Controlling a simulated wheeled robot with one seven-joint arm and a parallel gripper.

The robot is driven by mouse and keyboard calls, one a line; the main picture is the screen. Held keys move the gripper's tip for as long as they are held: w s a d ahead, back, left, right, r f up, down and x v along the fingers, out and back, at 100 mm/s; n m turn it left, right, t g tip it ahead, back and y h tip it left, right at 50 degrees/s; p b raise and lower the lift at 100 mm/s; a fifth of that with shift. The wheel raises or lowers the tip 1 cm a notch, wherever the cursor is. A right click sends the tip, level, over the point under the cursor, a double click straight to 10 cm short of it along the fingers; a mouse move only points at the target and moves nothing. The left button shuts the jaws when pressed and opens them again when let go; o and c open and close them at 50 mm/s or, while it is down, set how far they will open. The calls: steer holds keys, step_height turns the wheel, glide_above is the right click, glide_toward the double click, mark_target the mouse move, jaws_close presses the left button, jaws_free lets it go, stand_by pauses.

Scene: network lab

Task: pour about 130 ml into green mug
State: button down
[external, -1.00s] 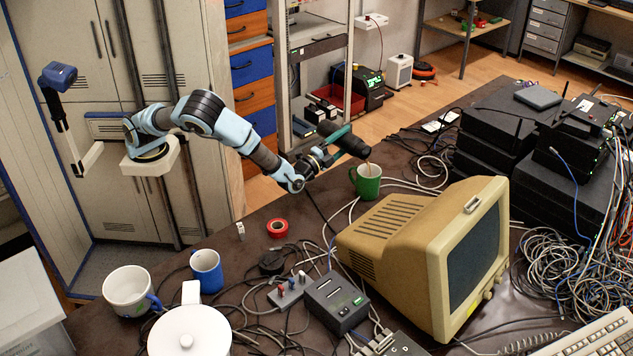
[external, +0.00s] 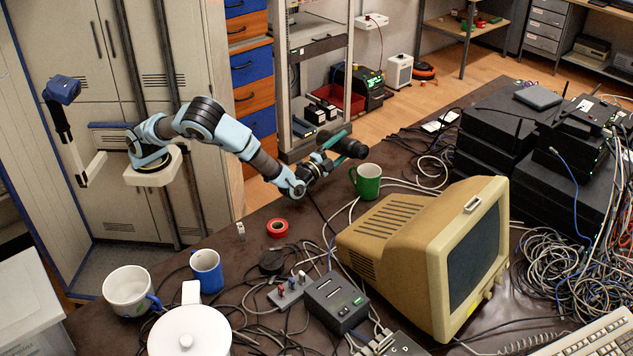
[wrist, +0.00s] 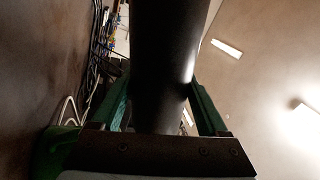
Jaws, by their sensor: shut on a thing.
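The green mug (external: 367,182) stands upright on the dark table, left of and behind the beige monitor. How full it is I cannot tell. My gripper (external: 338,150) is just left of the mug and higher than it. Its green fingers are shut on a dark cylindrical container, which fills the middle of the wrist view (wrist: 165,60). The container is apart from the mug, and no stream shows between them. Its mouth and contents are hidden. A green shape at the lower left of the wrist view is probably the mug (wrist: 55,152).
The beige monitor (external: 400,225) stands close in front of the mug. Cables lie around it, and black network boxes (external: 495,140) are stacked at the right. A red tape roll (external: 277,228), a blue mug (external: 207,272), a white mug (external: 128,291) and a white lidded pot (external: 190,335) are nearer.

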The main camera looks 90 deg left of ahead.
steer(key=shift+s+a+f+n+b, duration=0.1)
steer(key=shift+f+n+b, duration=0.25)
steer(key=shift+b, duration=0.45)
steer(key=shift+r, duration=0.15)
steer(key=shift+n, duration=0.35)
stand_by(0.9)
